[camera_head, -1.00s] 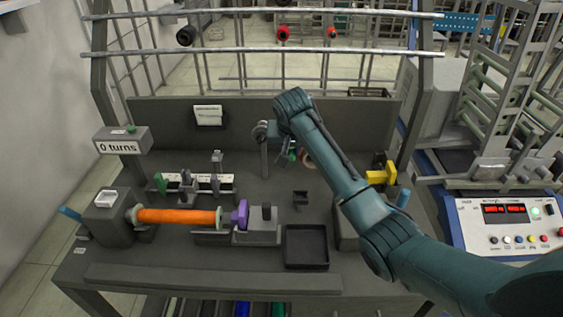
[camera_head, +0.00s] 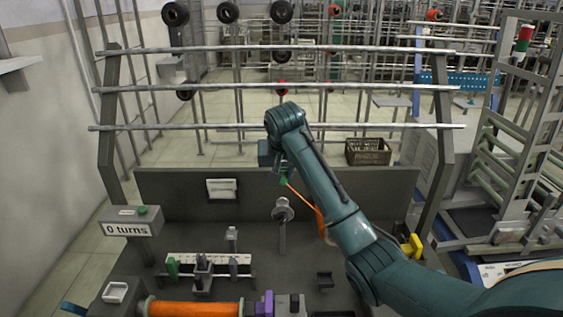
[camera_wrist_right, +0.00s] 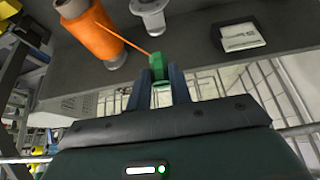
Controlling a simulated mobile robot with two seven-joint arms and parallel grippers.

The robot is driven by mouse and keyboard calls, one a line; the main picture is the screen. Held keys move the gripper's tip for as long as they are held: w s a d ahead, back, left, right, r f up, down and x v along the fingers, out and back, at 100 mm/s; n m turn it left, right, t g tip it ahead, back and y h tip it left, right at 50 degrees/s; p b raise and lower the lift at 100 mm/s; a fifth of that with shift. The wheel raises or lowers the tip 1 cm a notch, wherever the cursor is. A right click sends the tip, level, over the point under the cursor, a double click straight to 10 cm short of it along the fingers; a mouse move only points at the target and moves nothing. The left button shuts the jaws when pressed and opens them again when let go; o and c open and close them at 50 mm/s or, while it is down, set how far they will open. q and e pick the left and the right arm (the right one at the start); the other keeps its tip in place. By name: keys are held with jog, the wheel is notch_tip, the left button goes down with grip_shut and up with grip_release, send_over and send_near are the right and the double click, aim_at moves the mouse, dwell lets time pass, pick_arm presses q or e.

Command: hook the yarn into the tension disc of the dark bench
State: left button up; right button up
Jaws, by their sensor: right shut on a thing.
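My right gripper (camera_head: 282,174) is shut on a small green tab (camera_head: 284,181), which also shows between the fingers in the right wrist view (camera_wrist_right: 159,67). A taut orange yarn (camera_head: 302,198) runs from the tab to the orange yarn cone (camera_wrist_right: 90,36), mostly hidden behind my arm in the head view. The tension disc (camera_head: 283,209) sits on a grey post on the dark bench (camera_head: 210,255). It shows at the top of the right wrist view (camera_wrist_right: 150,12). The tab is above the disc in the head view, and the yarn appears clear of it. My left gripper is not in view.
An orange bobbin (camera_head: 195,309) lies at the bench's front left, below the "0 turns" counter (camera_head: 129,228). A rail rack (camera_head: 275,127) stands over the bench's back panel (camera_head: 170,188). A yellow part (camera_head: 412,246) is right of my forearm.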

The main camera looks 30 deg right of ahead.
aim_at(283, 183)
jog(key=shift+f, duration=1.65)
jog(key=shift+f, duration=0.2)
jog(key=shift+f, duration=1.8)
jog(key=shift+w, duration=0.1)
jog(key=shift+w+a+r, duration=0.1)
jog(key=shift+w+a, duration=0.25)
jog(key=shift+a, duration=0.4)
jog(key=shift+w+a+r, duration=0.1)
jog(key=shift+w+a, duration=0.25)
jog(key=shift+a, duration=0.45)
jog(key=shift+w+a, duration=0.35)
jog(key=shift+a, duration=0.4)
jog(key=shift+r, duration=0.1)
jog(key=shift+w+a+r, duration=0.1)
jog(key=shift+a+r, duration=0.15)
jog(key=shift+r, duration=0.9)
jog(key=shift+w+a+r, duration=0.1)
jog(key=shift+a+r, duration=0.1)
jog(key=shift+r, duration=0.9)
